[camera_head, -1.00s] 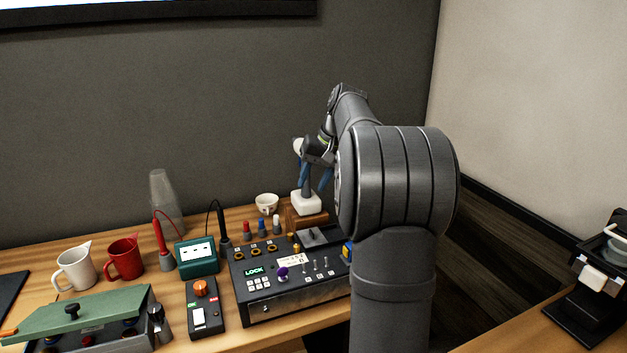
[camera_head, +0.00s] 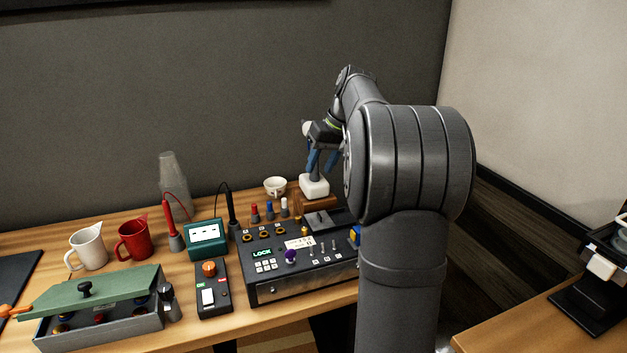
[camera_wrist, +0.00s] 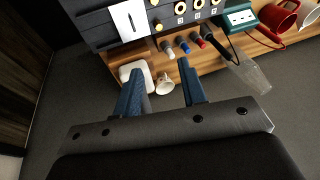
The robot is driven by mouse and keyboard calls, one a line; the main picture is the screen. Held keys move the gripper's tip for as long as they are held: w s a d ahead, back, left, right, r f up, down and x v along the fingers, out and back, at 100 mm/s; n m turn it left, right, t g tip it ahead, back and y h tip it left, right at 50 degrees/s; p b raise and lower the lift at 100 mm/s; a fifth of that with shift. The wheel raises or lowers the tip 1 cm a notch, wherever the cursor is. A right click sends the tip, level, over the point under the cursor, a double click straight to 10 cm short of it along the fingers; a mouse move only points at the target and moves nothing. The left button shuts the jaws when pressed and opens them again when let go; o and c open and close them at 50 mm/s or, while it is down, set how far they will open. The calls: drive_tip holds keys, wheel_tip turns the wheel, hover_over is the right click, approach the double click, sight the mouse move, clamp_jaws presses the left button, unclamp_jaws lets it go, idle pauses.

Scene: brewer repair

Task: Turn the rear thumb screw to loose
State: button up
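A green-lidded grey box (camera_head: 100,320) stands at the front left of the bench in the head view. A black knob (camera_head: 84,288) sits on its lid, and a dark cylindrical knob (camera_head: 167,300) is at its right end. I cannot tell which part is the rear thumb screw. My gripper (camera_head: 318,160) is far from this box, above a white block (camera_head: 314,186) at the back of the bench. In the wrist view its blue fingers (camera_wrist: 162,88) are wide apart with nothing between them.
A black control panel (camera_head: 300,280) reading LOCK stands mid-bench, with a small switch box (camera_head: 212,298) and a teal meter (camera_head: 205,235) to its left. A red mug (camera_head: 133,240), white jug (camera_head: 88,248), clear vessel (camera_head: 172,180) and white cup (camera_head: 275,186) stand behind.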

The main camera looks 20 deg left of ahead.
drive_tip(key=a+m+h, duration=0.1)
drive_tip(key=a+m, duration=0.1)
drive_tip(key=m, duration=0.4)
drive_tip(key=m+h, duration=0.3)
drive_tip(key=m, duration=1.5)
hover_over(298, 217)
wheel_tip(298, 217, down, 17)
drive_tip(key=shift+r, duration=0.1)
clamp_jaws()
